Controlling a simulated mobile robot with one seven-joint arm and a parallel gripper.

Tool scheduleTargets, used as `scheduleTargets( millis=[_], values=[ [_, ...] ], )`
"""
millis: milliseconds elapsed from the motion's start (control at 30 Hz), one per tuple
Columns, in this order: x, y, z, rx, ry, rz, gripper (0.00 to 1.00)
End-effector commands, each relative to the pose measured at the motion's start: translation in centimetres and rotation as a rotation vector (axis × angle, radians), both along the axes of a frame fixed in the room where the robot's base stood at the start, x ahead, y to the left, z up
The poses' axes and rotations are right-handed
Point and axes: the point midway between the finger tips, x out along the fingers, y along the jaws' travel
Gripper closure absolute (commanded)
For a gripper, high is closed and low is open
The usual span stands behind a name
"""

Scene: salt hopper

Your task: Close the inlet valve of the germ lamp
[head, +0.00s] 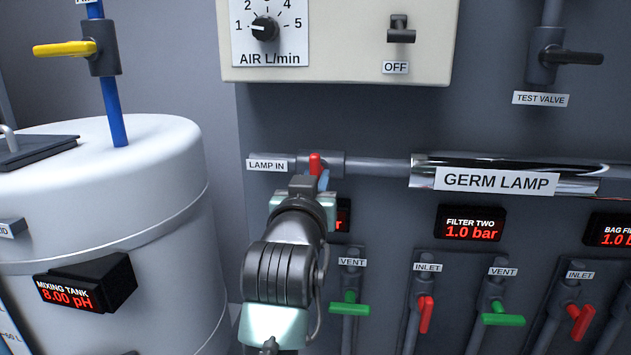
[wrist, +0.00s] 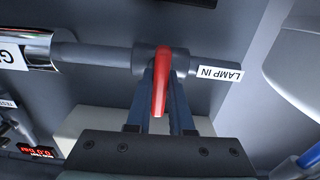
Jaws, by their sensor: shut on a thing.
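The germ lamp's inlet valve has a red lever (head: 315,162) on the horizontal pipe beside the LAMP IN label (head: 267,165). My gripper (head: 322,182) is at this valve, and its body hides the lower part of the lever in the head view. In the wrist view, the blue-grey fingers of my gripper (wrist: 161,95) stand on both sides of the red lever (wrist: 161,72) and are shut on it. The lever there runs from the round valve body toward my gripper. The chrome germ lamp tube (head: 507,165) is to the right of the valve.
A white mixing tank (head: 100,220) stands to the left. Below are green vent levers (head: 350,308) and red inlet levers (head: 425,314) on vertical pipes. A control box (head: 340,70) with a dial and an OFF switch is above. A black-handled test valve (head: 572,57) is at upper right.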

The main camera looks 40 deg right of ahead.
Motion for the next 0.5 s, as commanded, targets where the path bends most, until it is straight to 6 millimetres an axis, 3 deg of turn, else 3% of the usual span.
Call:
scheduleTargets(
  millis=[167,200,333,367,500],
  values=[
    [0.01,-0.03,-0.16,0.002,0.004,0.0,1.0],
    [0.01,-0.03,-0.15,0.002,0.004,0.0,0.78],
    [0.0,-0.02,-0.13,0.0,0.004,0.0,0.55],
    [0.0,-0.02,-0.11,0.0,0.004,0.0,0.5],
    [0.0,-0.02,-0.07,0.0,0.004,0.0,0.5]
  ],
)
